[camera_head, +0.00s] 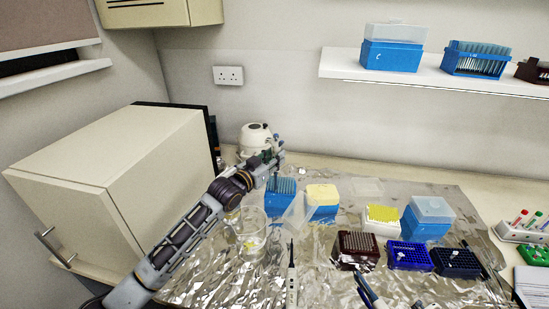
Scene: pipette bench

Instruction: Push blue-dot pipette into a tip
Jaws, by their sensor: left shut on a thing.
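My left gripper (268,160) reaches in from the left and is shut on a slim upright thing, seemingly a pipette (279,141). Its blue-grey upper end shows above the fingers; I cannot make out a blue dot. The gripper is over the back of a blue tip rack (280,203) with several tips standing in it. The pipette's lower end is hidden or too small to tell, so I cannot see whether it touches a tip. My right gripper is not in view.
A glass beaker (247,243) with yellow bits stands left of the racks. A yellow-topped blue box (322,212) is right of the tip rack. A white pipette (291,277) lies in front on foil. A brown rack (357,264) and blue racks (408,267) stand further right.

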